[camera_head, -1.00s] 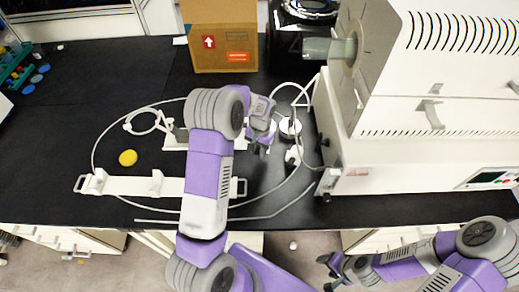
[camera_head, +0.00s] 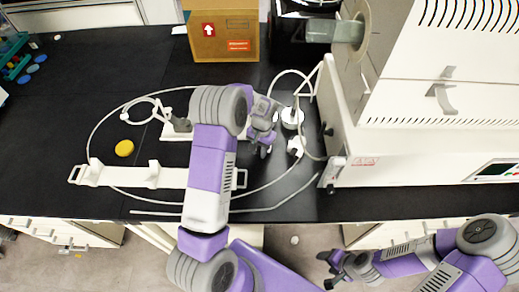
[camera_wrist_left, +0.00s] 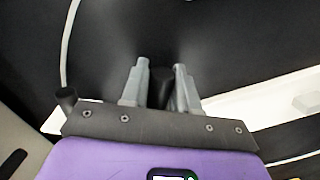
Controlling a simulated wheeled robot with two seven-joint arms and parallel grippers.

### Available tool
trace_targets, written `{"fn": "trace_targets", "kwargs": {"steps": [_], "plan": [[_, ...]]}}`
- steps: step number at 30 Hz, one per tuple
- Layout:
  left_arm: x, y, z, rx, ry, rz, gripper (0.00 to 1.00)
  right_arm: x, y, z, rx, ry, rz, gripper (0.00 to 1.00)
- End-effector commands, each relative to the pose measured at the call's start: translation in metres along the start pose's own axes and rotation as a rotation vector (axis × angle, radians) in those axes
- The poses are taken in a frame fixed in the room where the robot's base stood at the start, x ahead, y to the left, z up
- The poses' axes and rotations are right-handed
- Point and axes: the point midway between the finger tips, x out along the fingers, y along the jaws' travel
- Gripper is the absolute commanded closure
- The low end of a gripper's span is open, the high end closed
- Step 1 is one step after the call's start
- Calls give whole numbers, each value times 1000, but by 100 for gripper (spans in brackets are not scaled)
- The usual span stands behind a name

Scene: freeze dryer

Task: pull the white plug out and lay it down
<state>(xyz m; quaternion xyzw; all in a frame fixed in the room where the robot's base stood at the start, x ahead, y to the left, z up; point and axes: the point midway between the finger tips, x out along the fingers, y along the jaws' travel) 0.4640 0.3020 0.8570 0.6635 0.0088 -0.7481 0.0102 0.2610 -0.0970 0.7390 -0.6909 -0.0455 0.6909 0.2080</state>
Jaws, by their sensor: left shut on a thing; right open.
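My left gripper (camera_head: 265,150) is over the black bench, left of the white dryer. In the left wrist view its grey fingers (camera_wrist_left: 162,85) are shut on a dark cylindrical piece (camera_wrist_left: 162,92); no white shows on that piece. A white fitting on a hose (camera_head: 295,146) lies just right of the gripper in the head view. I cannot tell whether it is the white plug. A white round-based piece (camera_head: 291,118) stands behind it. My right gripper (camera_head: 335,267) is open and empty, off the bench's front edge.
A white rack bar (camera_head: 130,176) lies on the bench, with a yellow disc (camera_head: 124,148) behind it. A thin hose (camera_head: 105,122) loops around the area. A cardboard box (camera_head: 222,30) stands behind.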

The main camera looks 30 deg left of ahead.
Motion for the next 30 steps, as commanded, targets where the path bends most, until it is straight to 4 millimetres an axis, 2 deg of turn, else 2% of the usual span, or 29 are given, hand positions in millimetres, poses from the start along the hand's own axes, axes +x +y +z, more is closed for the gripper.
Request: {"fn": "trace_targets", "kwargs": {"steps": [7, 18, 29, 30], "plan": [[2, 0, 0, 0, 0, 0, 100, 1, 0, 0, 0, 0, 0, 41], [16, 0, -1, 0, -1, 0, 100, 10, 4, 0, 0, 0, 0, 41], [16, 0, -1, 0, 0, 0, 100, 10, 4, 0, 0, 0, 0, 41], [16, 0, -1, 0, 0, 0, 69, 10, 4, 0, 0, 0, 0, 41]]}}
